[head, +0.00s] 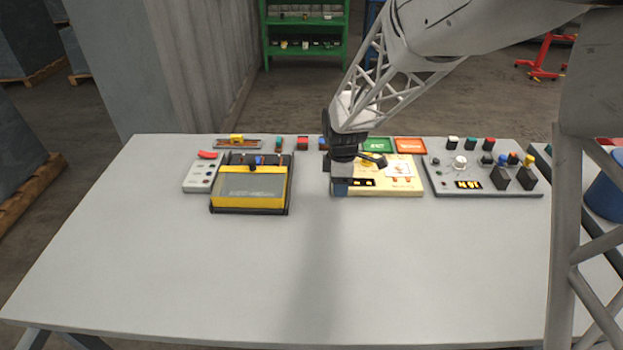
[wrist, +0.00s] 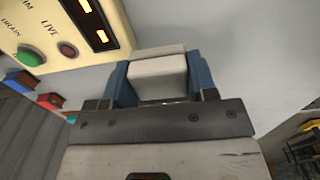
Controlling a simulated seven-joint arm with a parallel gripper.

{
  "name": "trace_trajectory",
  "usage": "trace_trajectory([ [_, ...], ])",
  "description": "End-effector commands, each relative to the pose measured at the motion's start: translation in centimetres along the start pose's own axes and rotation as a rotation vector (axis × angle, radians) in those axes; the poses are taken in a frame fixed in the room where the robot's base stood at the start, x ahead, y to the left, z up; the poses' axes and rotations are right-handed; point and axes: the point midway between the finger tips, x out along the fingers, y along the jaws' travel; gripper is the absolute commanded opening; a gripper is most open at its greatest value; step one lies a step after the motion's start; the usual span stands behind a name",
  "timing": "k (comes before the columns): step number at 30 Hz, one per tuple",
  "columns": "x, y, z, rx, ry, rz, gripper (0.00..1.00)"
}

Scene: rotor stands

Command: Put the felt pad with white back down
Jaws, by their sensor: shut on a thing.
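My gripper (head: 341,186) is over the table at the front left corner of a cream panel (head: 405,187). In the wrist view its blue fingers are shut on a pale white-grey block (wrist: 160,76), which looks like the felt pad with white. The pad's underside is hidden, and I cannot tell whether it touches the table. In the head view the pad is hidden by the gripper. The cream panel also shows close by in the wrist view (wrist: 62,40).
A yellow and black box (head: 250,200) stands to the left, beside a pale switch box (head: 199,180). A grey control panel (head: 460,186) is to the right. Small coloured blocks, a green tray (head: 378,145) and an orange tray (head: 410,145) line the back. The table's front is clear.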

Motion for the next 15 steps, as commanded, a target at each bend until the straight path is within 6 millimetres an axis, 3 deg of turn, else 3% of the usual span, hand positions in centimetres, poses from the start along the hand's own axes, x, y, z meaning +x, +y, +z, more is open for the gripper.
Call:
trace_trajectory([
  [6,0.8,-2.8,-2.8,-0.003,0.000,0.000,0.27],
  [15,1.2,-4.0,-3.8,-0.001,0.000,0.000,0.27],
])
